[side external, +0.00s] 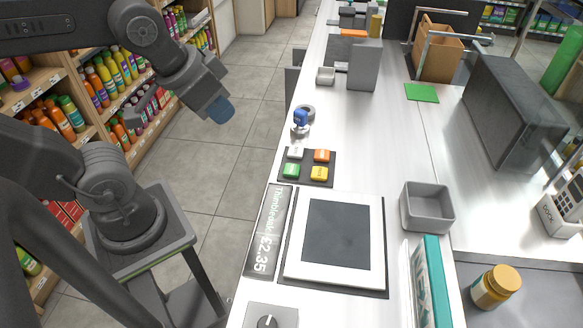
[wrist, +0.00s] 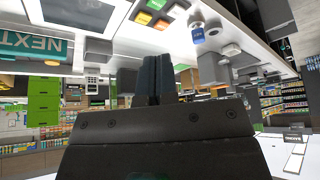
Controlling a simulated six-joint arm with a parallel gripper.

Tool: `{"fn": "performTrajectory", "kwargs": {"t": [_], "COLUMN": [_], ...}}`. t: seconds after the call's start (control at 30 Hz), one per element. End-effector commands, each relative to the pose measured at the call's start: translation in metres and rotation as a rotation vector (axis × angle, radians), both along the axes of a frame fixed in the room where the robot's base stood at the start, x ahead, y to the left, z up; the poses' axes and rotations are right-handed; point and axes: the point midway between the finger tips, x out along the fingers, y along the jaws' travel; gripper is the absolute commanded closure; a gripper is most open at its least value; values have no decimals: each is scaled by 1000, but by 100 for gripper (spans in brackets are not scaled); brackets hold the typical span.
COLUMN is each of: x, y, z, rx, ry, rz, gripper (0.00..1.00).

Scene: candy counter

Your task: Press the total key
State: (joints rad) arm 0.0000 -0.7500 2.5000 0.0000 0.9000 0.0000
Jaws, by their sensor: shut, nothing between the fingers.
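A dark key plate (side external: 306,165) lies on the white counter in the side view. It carries a white key (side external: 295,153), an orange key (side external: 321,156), a green key (side external: 291,171) and a yellow key (side external: 319,173). Their lettering is too small to read, so I cannot tell which is total.
A blue-topped item (side external: 300,118) stands just behind the keys. In front are a price display (side external: 267,235) reading £2.35 and a white-framed dark pad (side external: 377,240). A grey tray (side external: 427,225) sits to the right. Shelves of bottles stand left of the aisle.

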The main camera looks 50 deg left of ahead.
Motion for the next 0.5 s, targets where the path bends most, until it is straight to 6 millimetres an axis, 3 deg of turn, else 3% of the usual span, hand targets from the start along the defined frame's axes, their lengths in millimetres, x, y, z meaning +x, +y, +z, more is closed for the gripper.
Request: {"fn": "performTrajectory", "kwargs": {"t": [0.5], "x": [8], "y": [7], "z": [-1], "rx": [45], "ry": [-26], "rz": [7], "gripper": [100]}}
